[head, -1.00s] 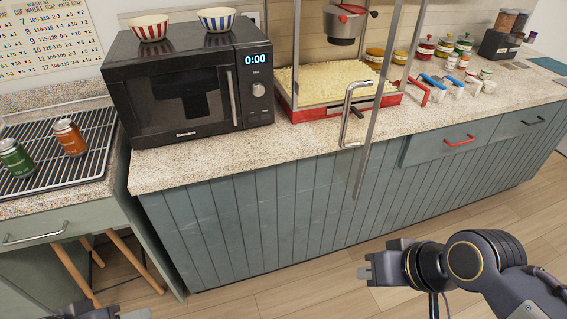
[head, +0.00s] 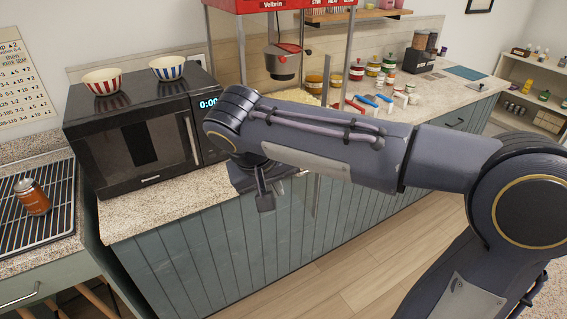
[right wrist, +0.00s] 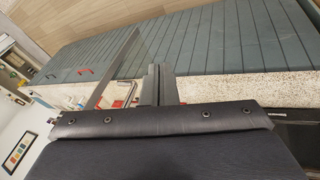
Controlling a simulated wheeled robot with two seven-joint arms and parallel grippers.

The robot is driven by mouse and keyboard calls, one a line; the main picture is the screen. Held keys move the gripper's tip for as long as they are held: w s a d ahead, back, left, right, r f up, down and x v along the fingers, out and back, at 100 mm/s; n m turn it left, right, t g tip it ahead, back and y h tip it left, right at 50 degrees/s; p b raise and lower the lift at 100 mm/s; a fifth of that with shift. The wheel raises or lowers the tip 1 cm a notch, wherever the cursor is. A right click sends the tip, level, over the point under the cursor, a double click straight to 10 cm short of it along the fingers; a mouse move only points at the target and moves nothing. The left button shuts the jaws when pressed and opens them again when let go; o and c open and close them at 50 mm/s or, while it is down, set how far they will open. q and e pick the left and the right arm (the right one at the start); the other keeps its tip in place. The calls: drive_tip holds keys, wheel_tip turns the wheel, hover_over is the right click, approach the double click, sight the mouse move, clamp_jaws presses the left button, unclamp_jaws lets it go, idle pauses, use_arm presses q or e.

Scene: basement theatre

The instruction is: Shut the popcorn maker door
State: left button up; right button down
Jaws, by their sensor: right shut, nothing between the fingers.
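The popcorn maker (head: 250,7) stands on the counter, with a red top, glass sides, a hanging kettle (head: 284,62) and popcorn at the bottom. Its glass door (head: 316,198) stands open and sticks out past the counter's front edge. My right arm hides much of the door and its handle in the head view. My right gripper (head: 265,198) is shut and empty, pointing down in front of the cabinet, left of the door's lower edge. In the right wrist view, the door (right wrist: 112,72) slants beside the gripper (right wrist: 157,75); I cannot tell whether they touch. My left gripper is out of view.
A black microwave (head: 140,130) with two striped bowls on top stands left of the popcorn maker. Jars (head: 373,68) and colored scoops stand to its right. A can (head: 32,197) sits on a rack at far left. The wooden floor in front is clear.

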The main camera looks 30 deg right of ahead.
drive_tip(key=w+a+r+m+h, duration=0.1)
drive_tip(key=w+a+r+h, duration=0.1)
drive_tip(key=w+a+r, duration=0.25)
use_arm(q)
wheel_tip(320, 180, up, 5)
drive_tip(key=p, duration=0.4)
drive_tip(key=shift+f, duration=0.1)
use_arm(e)
drive_tip(key=w+d+f, duration=0.1)
drive_tip(key=d+f, duration=0.7)
drive_tip(key=d, duration=0.1)
drive_tip(key=shift+w+d+t, duration=0.25)
drive_tip(key=shift+w+t, duration=0.05)
drive_tip(key=shift+t, duration=0.1)
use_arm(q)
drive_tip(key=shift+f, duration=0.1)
use_arm(e)
drive_tip(key=shift+d, duration=0.15)
